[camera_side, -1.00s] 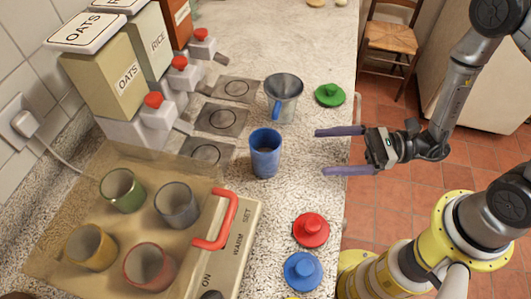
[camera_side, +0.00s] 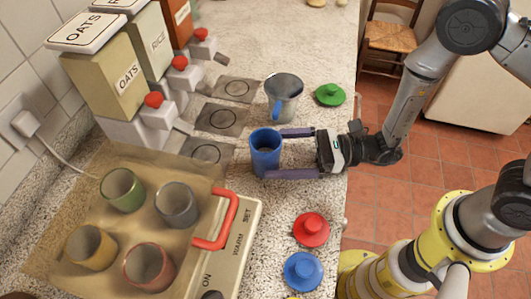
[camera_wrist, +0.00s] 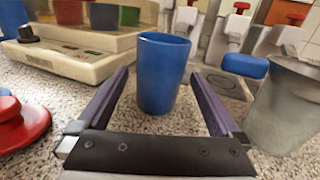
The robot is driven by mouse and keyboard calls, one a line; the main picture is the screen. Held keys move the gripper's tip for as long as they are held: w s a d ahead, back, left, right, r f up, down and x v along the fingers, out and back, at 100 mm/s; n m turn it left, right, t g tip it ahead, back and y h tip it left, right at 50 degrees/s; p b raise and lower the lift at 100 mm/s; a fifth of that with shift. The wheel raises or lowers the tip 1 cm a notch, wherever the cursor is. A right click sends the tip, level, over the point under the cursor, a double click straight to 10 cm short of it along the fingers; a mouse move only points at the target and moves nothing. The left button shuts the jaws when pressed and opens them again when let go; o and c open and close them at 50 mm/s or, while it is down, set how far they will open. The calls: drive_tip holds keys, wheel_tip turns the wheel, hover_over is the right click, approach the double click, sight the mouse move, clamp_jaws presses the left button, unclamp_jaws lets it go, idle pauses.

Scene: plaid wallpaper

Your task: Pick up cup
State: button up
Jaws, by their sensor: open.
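A blue cup (camera_side: 265,155) stands upright on the speckled counter, and it also shows in the wrist view (camera_wrist: 161,75). My gripper (camera_side: 284,153) is open, with its two purple fingers reaching toward the cup from the right. In the side view the fingertips are at the cup's near and far sides. In the wrist view (camera_wrist: 163,95) the cup stands centred between the fingers, near their tips. Whether a finger touches the cup I cannot tell.
A metal jug with a blue handle (camera_side: 283,100) stands close behind the cup. A warmer tray with several cups and a red handle (camera_side: 222,222) is at the left. Green (camera_side: 330,95), red (camera_side: 311,230) and blue (camera_side: 303,271) lids lie along the counter's right side.

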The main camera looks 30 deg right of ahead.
drive_tip(key=shift+x, duration=1.2)
drive_tip(key=c, duration=1.3)
drive_tip(key=shift+c, duration=0.9)
drive_tip(key=shift+r, duration=0.2)
